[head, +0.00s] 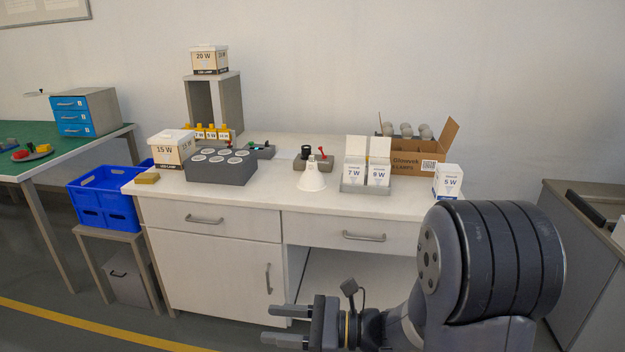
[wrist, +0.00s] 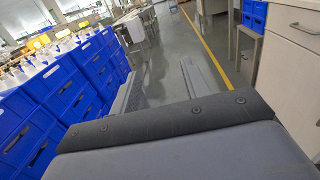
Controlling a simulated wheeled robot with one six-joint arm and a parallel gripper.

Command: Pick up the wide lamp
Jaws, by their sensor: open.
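The wide lamp (head: 312,180) appears to be the white cone-shaped bulb on the white counter (head: 280,198), wide end down, near the front edge in the head view. A dark knob-like part shows just above and behind it; I cannot tell whether it belongs to the lamp. My gripper (head: 268,325) is open and empty, low in front of the cabinet, well below and apart from the lamp. In the wrist view its two fingers (wrist: 162,80) are spread with only floor between them, and the lamp is not seen there.
A grey holder with 7 W and 9 W cartons (head: 366,178) stands right of the lamp. A dark block with round sockets (head: 221,170) stands left. Behind are a small device with a red lever (head: 322,158) and an open carton of bulbs (head: 414,160). A blue crate (head: 103,200) is left.

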